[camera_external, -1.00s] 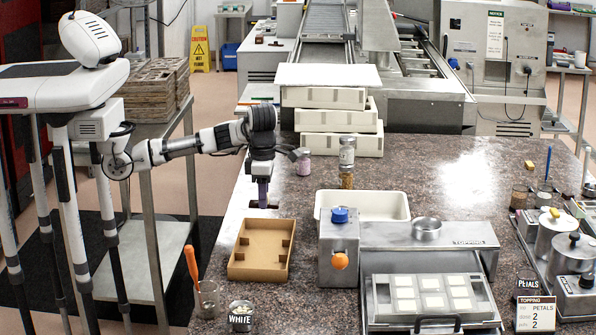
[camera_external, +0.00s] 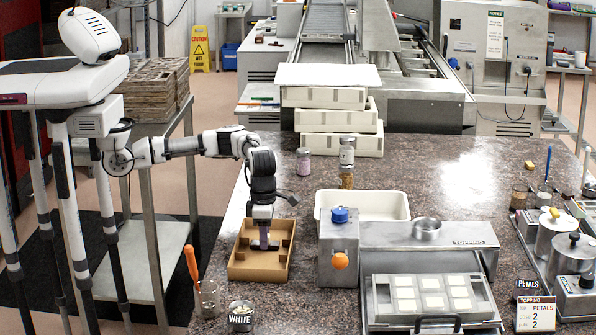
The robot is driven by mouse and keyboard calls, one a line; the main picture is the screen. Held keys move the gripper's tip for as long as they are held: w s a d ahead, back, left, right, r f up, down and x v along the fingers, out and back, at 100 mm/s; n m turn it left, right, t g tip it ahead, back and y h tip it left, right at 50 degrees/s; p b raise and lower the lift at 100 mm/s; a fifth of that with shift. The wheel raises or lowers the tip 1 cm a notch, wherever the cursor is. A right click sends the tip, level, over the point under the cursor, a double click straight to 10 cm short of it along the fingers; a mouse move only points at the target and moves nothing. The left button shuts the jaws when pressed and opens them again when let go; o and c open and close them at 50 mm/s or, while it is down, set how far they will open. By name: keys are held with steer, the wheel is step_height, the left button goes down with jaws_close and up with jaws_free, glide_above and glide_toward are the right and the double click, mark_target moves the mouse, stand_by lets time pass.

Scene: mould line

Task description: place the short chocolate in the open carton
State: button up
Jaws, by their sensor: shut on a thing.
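The open carton (camera_external: 240,274) is a shallow brown cardboard box on the near left of the speckled counter. Small darker brown pieces show along its inner sides; I cannot tell what they are. My gripper (camera_external: 264,238) points down inside the carton's outline, towards its far half. It is shut on a small dark bar, the short chocolate (camera_external: 263,246), which lies crosswise under the fingertips. The bar is low, at or close to the carton floor; I cannot tell whether it touches. The fingers partly hide it.
A metal topping machine (camera_external: 340,247) with an orange knob stands right of the carton. Behind it is a white tray (camera_external: 404,206). Jars (camera_external: 304,162) are farther back.

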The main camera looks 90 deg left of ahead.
steer(key=o, duration=1)
steer(key=shift+f, duration=0.15)
steer(key=shift+c, duration=0.2)
step_height(320, 180, up, 12)
steer(key=b, duration=0.1)
steer(key=shift+r, duration=0.2)
